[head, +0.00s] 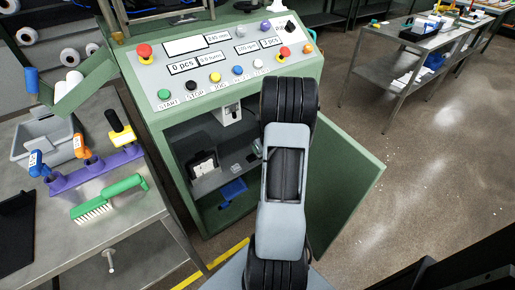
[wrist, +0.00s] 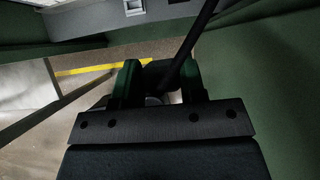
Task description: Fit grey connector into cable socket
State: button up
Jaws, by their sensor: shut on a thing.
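In the wrist view my gripper (wrist: 160,78) has its two dark green fingers closed around a dark piece (wrist: 158,70) at the end of a black cable (wrist: 200,32). The cable runs up and to the right out of view. A little grey shows low between the fingers, but the grey connector's shape is mostly hidden. A pale box with a small square opening (wrist: 134,8) is at the top edge, apart from the fingers; I cannot tell if it is the cable socket. In the head view my arm hides the gripper. A small white fitting (head: 230,115) hangs below the control panel.
The green machine cabinet (head: 150,120) has a button panel (head: 225,65) on top and an open door (head: 345,180) at the right. Inside lie a blue item (head: 233,190) and dark boxes. A tool table (head: 140,220) stands close on the left.

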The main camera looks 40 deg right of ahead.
jog(key=w+d+f, duration=0.2)
jog(key=w+f, duration=0.1)
jog(key=w, duration=0.3)
jog(key=w+d+f, duration=0.3)
jog(key=w, duration=0.3)
jog(key=shift+w+d+f+p, duration=0.15)
jog(key=shift+w+d+p, duration=0.1)
jog(key=shift+p, duration=0.2)
jog(key=shift+s, duration=0.1)
jog(key=shift+f+b, duration=2.2)
jog(key=shift+f, duration=0.75)
jog(key=shift+f+b, duration=0.75)
jog(key=shift+f, duration=0.55)
jog(key=o, duration=1)
